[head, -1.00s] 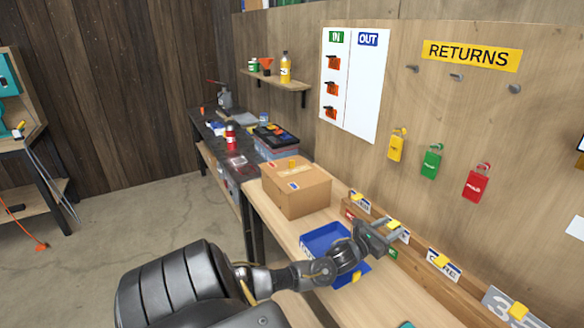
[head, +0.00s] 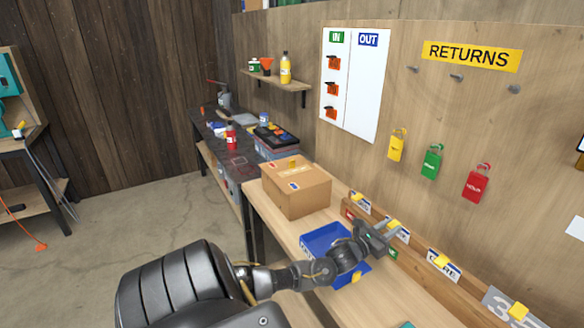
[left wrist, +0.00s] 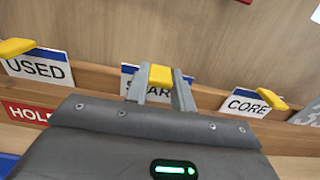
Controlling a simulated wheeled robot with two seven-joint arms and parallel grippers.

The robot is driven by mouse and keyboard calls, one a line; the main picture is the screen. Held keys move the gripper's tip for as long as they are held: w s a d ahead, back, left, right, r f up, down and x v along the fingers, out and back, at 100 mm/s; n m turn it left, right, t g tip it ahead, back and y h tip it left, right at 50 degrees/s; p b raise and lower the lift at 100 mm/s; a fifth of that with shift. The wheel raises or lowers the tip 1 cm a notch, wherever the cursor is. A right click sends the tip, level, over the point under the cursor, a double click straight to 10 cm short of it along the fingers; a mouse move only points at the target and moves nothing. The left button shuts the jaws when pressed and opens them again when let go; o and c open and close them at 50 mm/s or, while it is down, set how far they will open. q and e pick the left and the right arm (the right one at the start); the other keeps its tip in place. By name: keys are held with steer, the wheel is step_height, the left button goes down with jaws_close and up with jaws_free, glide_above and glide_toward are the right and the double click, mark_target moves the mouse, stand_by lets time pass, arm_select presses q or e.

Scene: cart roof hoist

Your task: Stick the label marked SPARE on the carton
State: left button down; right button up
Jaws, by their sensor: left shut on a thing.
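The carton (head: 310,198) is a closed brown box on the bench, with small labels and a yellow piece on its top. The SPARE label (head: 403,235), white with a blue band, stands in the wooden rail along the wall. My left gripper (head: 388,228) is at this label. In the left wrist view its fingers (left wrist: 160,80) are shut on the label's yellow tab (left wrist: 160,74). My right gripper is not in view.
The USED label (left wrist: 38,68) and the CORE label (left wrist: 245,104), each with a yellow tab, stand either side in the rail (left wrist: 90,80). A blue bin (head: 322,238) sits between my left arm and the carton. A dark bench with tools lies beyond.

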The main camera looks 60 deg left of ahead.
arm_select(q)
steer(key=shift+r, duration=0.2)
steer(key=shift+r+p, duration=1.4)
steer(key=shift+r, duration=0.2)
steer(key=s+r+p, duration=0.2)
steer(key=s+p, duration=0.1)
steer(key=p, duration=0.1)
steer(key=shift+r, duration=0.25)
